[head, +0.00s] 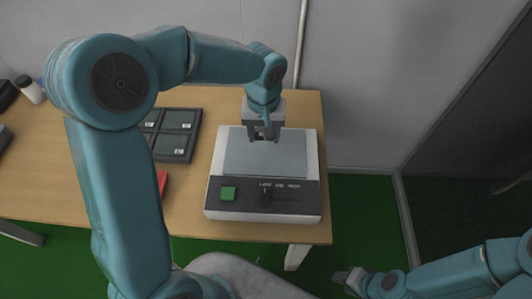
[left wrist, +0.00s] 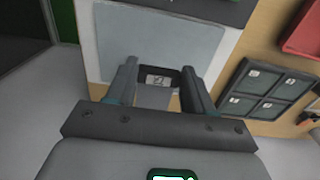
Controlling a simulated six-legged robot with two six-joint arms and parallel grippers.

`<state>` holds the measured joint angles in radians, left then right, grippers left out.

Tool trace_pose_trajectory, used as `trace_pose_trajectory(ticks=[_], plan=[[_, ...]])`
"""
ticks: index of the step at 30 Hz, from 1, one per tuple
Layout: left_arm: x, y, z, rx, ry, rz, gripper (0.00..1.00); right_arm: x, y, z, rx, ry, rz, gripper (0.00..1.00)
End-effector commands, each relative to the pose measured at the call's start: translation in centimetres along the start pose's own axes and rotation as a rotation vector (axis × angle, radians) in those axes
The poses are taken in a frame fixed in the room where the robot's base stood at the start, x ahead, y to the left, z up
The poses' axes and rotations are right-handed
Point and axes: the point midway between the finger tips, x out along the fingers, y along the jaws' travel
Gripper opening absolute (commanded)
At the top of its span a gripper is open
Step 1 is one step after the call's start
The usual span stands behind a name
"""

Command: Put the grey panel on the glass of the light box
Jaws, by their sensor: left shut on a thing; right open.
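The light box (head: 212,190) is white, with a dark control strip and a green button at its front. A flat grey-blue surface (head: 265,155) covers most of its top and also shows in the left wrist view (left wrist: 155,40). My left gripper (head: 263,136) is over the far part of that top, pointing down. In the left wrist view it is shut on the grey panel (left wrist: 161,80), of which a dark part with a pale label shows between the fingers. My right gripper (head: 349,280) is open and empty, low at the right.
A dark tray (head: 173,156) with labelled compartments lies left of the light box on the wooden table (head: 205,220). A red object (head: 162,182) lies nearer, partly behind my left arm. A white bottle (head: 30,90) stands far left. Green floor lies beyond the table's right edge.

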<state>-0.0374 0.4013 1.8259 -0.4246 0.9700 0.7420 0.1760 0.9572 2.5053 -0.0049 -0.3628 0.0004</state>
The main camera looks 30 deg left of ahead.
Motion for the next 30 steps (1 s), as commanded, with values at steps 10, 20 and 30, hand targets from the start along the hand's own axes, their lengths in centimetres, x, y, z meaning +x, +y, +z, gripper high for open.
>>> trace_pose_trajectory(ticks=[10, 20, 30], plan=[[6.9, 0.2, -0.1, 0.001, 0.000, -0.001, 0.23, -0.3, -0.1, 0.0, 0.000, 0.000, 0.000, 0.40], [11.2, 0.3, -0.3, 0.001, -0.002, -0.001, 0.23, -0.5, -0.2, 0.0, 0.000, 0.001, 0.000, 0.40], [11.6, 0.3, -0.3, 0.001, 0.001, 0.001, 0.23, -0.2, -0.1, 0.0, 0.000, 0.001, 0.000, 0.40]])
